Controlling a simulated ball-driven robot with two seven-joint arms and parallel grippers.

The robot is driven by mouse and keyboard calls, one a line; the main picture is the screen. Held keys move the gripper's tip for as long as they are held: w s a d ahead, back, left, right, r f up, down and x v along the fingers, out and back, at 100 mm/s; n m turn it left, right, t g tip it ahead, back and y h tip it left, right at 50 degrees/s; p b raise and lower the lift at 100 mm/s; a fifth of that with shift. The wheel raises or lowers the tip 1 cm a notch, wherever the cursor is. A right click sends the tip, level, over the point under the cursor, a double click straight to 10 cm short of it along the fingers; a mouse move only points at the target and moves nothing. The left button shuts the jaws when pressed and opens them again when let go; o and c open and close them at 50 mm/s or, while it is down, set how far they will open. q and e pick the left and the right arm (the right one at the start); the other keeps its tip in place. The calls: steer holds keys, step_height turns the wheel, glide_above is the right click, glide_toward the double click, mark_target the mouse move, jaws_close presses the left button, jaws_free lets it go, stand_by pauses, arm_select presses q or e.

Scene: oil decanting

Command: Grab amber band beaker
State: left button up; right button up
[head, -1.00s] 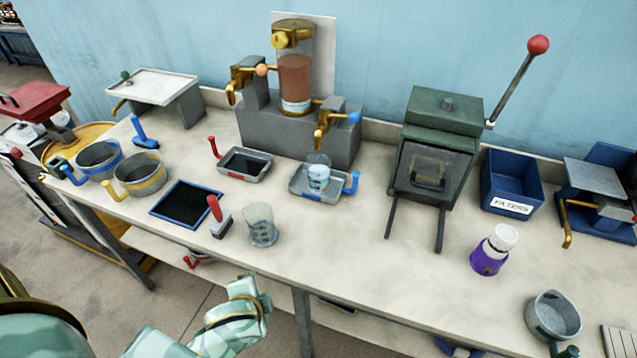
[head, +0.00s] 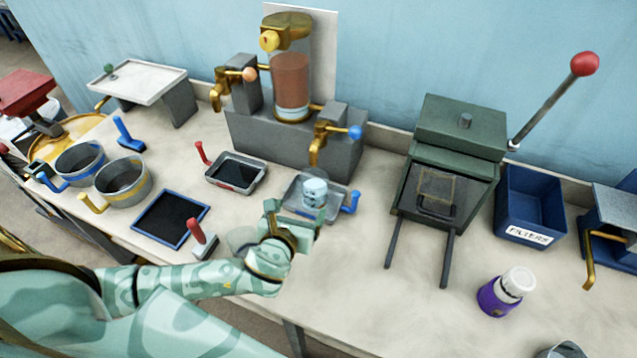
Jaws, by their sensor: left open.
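My left gripper (head: 294,215) is open, over the bench's front part, its fingertips close in the picture to a clear beaker (head: 314,192) with pale blue-white marking. That beaker stands upright on a grey tray with a blue handle (head: 335,207). I cannot tell whether fingers and beaker touch. A second clear beaker (head: 240,238) is partly hidden behind my left wrist. I see no amber band on either beaker. A grey pot (head: 123,182) with an amber-yellow band and yellow handle stands at the left. My right gripper is not in view.
A blue-banded pot (head: 80,163), a black blue-edged mat (head: 171,219) and a red-handled tool (head: 202,242) are left. A red-handled tray (head: 236,172) sits before the brass-tapped column (head: 292,85). The green press (head: 447,165), filter bin (head: 530,208) and purple bottle (head: 506,292) are right.

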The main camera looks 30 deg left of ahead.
mark_target(312, 190)
arm_select(q)
steer(key=b+x, duration=0.1)
steer(key=x, duration=0.5)
steer(key=shift+f, duration=0.1)
steer(key=b+x, duration=0.1)
steer(key=x, duration=0.3)
steer(key=shift+w, duration=0.25)
steer(key=b+x, duration=0.1)
steer(key=x, duration=0.1)
steer(key=b+x, duration=0.1)
steer(key=x, duration=0.2)
steer(key=shift+a+f, duration=0.1)
steer(key=shift+f, duration=0.2)
steer(key=shift+s+r, duration=0.1)
steer(key=shift+s, duration=0.05)
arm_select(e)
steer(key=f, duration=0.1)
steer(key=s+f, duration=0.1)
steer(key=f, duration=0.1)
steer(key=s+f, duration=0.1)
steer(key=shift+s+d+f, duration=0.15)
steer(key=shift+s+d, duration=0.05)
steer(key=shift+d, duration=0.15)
arm_select(q)
steer(key=c, duration=1.2)
steer(key=shift+c, duration=0.7)
steer(key=shift+r, duration=0.15)
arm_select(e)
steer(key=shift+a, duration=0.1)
